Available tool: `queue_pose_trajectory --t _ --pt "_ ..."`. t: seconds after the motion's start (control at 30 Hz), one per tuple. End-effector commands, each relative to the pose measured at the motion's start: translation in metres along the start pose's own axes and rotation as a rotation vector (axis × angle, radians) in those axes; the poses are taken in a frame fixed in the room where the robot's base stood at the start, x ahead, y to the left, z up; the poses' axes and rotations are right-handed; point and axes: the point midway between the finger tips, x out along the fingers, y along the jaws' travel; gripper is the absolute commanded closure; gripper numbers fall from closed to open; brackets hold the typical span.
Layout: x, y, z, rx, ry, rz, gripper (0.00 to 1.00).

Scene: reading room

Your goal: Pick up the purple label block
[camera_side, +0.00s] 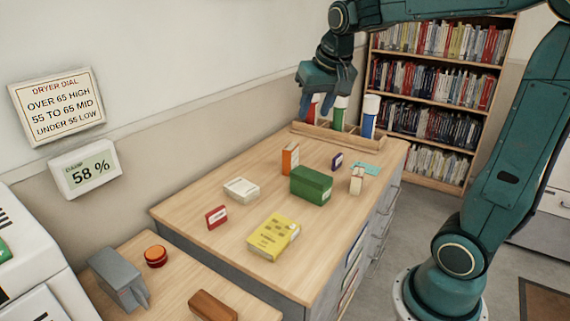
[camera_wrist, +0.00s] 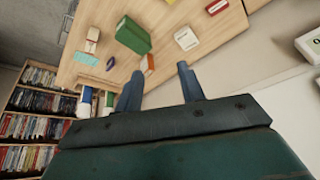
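The purple label block (camera_side: 337,160) is a small upright block with a pale label, standing on the wooden table (camera_side: 180,212) between the orange block and the rack. In the wrist view the purple block (camera_wrist: 110,63) is a small dark shape near the green box. My gripper (camera_side: 316,106) is at the far end of the table, above the left part of the rack and well above and left of the purple block. In the wrist view my gripper (camera_wrist: 160,70) has its two fingers wide apart with nothing between them.
An orange block (camera_side: 290,158), a green box (camera_side: 311,186), a cream block (camera_side: 356,182) and a teal piece (camera_side: 369,169) surround the purple block. A yellow book (camera_side: 273,237) lies nearer.

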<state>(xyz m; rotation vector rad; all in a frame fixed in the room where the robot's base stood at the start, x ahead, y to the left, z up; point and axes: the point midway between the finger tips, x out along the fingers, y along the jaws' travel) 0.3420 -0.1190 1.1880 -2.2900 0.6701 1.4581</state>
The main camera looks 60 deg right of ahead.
Motion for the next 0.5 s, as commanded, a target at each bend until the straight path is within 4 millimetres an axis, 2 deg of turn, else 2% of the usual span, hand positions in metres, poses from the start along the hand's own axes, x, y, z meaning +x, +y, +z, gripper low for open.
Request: queue_pose_trajectory --t 0.03,0.2,0.5 --pt "0.009 0.004 -0.013 0.035 -0.006 0.017 0.61" --pt "0.035 0.019 -0.051 0.151 -0.013 0.068 0.61" --pt "0.092 0.058 -0.11 0.354 -0.021 0.16 0.61"
